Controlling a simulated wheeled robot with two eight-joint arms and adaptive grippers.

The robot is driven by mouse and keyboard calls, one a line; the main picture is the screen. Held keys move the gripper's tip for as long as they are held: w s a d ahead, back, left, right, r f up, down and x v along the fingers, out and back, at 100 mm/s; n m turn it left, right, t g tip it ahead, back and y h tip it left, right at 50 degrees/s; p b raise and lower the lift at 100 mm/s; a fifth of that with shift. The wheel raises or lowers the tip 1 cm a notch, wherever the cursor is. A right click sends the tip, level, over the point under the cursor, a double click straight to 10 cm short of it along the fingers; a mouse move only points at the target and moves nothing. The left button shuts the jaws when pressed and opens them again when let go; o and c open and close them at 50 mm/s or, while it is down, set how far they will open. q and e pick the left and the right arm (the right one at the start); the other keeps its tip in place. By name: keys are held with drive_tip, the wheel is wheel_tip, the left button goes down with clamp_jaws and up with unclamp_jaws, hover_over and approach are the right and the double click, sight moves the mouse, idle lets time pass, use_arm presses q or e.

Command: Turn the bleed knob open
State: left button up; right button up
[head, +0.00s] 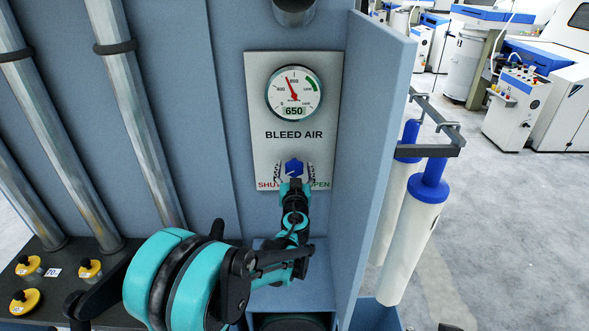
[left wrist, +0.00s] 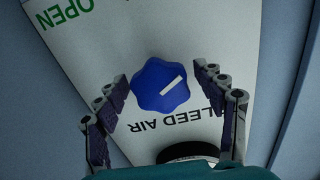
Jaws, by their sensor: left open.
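The blue bleed knob (head: 293,167) sits low on a white BLEED AIR plate (head: 262,150), above the red SHUT word at left and the green OPEN word at right, both partly covered. My left gripper (head: 295,174) is open, with its fingers on both sides of the knob. In the left wrist view the lobed knob (left wrist: 158,92) lies between the spread fingers, with gaps visible on both sides. Its white mark points to the upper right, while OPEN (left wrist: 62,12) is at the upper left. The gauge (head: 294,93) shows 650, its needle left of the green band. My right gripper does not show.
A blue side panel (head: 372,150) stands out right of the plate. Beyond it, white cylinders with blue caps (head: 418,225) hang from a rail. Grey pipes (head: 135,110) run down at left, above yellow-topped knobs (head: 90,268) on a dark shelf.

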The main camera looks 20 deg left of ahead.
use_arm(q)
drive_tip(key=c, duration=1.2)
drive_tip(key=shift+o, duration=0.2)
